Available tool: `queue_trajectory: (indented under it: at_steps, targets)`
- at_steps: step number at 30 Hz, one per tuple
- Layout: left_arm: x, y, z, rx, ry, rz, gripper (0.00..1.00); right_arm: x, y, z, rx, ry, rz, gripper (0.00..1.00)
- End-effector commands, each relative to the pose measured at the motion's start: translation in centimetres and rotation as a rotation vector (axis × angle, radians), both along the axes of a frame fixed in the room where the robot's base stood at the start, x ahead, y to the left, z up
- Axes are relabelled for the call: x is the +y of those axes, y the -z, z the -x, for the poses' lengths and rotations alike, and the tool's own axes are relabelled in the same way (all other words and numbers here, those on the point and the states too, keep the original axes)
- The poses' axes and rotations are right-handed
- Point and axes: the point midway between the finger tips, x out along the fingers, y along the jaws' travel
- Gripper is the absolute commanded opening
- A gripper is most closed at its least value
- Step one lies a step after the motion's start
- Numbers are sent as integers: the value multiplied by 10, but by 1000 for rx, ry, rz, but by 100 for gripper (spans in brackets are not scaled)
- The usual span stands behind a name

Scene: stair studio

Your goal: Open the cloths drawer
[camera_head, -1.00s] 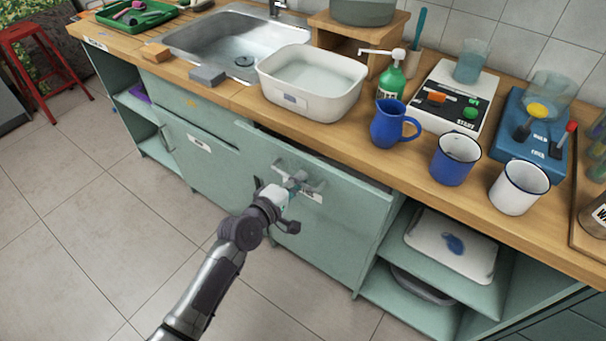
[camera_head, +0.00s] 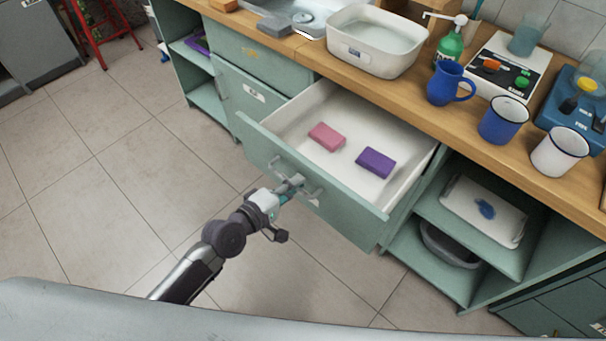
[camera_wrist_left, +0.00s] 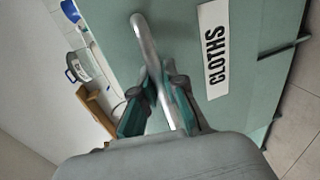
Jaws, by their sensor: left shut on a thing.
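The cloths drawer (camera_head: 405,196) is pulled out from the green counter in the head view. A pink folded cloth (camera_head: 326,137) and a purple one (camera_head: 375,162) lie on its white floor. In the left wrist view a label reading CLOTHS (camera_wrist_left: 214,50) is on the drawer front, beside a metal bar handle (camera_wrist_left: 148,48). My left gripper (camera_head: 292,187) is at the drawer front and shut on this handle; its fingers (camera_wrist_left: 163,106) are on both sides of the bar in the wrist view. My right gripper is not in view.
Above the drawer, the wooden counter holds a white basin (camera_head: 375,41), a blue jug (camera_head: 450,84) and two mugs (camera_head: 503,120). Open shelves (camera_head: 430,212) with a tray lie right of the drawer. The tiled floor (camera_head: 110,190) is clear to the left.

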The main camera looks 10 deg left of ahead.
Motion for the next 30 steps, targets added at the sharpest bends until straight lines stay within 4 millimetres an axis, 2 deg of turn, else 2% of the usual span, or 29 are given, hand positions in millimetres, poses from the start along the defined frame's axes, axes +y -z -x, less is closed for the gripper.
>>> queue_trajectory:
  at_steps: [6,18,19,23,30]
  targets:
    - [5,0,8,0,1,0,0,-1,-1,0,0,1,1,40]
    - [6,0,8,0,0,0,0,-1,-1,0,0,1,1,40]
    - [6,0,8,0,0,0,14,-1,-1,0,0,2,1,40]
    - [6,0,8,0,0,0,36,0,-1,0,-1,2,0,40]
    - [6,0,8,-1,0,1,37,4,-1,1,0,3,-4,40]
